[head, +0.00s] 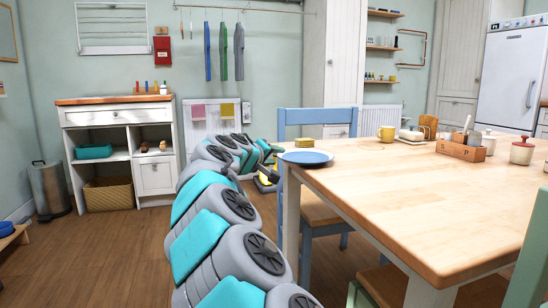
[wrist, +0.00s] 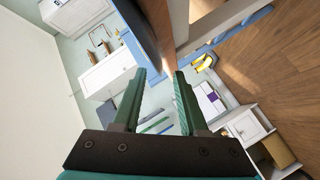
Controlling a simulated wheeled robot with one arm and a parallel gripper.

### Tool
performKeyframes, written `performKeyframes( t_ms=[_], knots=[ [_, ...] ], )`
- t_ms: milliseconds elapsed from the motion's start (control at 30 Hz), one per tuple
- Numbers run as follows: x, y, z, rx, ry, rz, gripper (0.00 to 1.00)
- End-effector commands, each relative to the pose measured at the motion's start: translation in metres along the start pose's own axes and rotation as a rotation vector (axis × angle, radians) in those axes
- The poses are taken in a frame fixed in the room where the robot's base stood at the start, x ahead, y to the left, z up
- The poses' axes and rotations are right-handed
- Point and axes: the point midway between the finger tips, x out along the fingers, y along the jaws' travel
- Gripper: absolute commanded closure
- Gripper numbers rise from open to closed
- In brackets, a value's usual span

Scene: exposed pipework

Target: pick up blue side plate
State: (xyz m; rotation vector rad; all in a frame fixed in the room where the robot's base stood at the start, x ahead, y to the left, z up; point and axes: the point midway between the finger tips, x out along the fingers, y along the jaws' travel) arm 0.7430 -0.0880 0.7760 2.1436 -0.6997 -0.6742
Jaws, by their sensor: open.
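The fingertips are hard to make out there. I cannot identify the plate in the wrist view.
A blue chair (head: 318,118) stands at the table's far left side; a green chair (head: 530,260) is at the near right. The table's near middle is clear.

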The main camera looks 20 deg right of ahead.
Motion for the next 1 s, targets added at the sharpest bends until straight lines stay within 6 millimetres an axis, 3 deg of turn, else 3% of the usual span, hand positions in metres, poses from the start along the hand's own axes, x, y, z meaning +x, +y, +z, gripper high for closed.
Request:
performKeyframes(
  t_ms=[267,700,1000],
  knots=[
    [-0.003,0.000,0.000,0.000,0.000,0.000,0.58],
    [-0.064,0.001,-0.001,-0.001,0.002,0.001,0.58],
    [-0.078,-0.001,0.001,-0.001,-0.002,0.000,0.58]
  ],
)
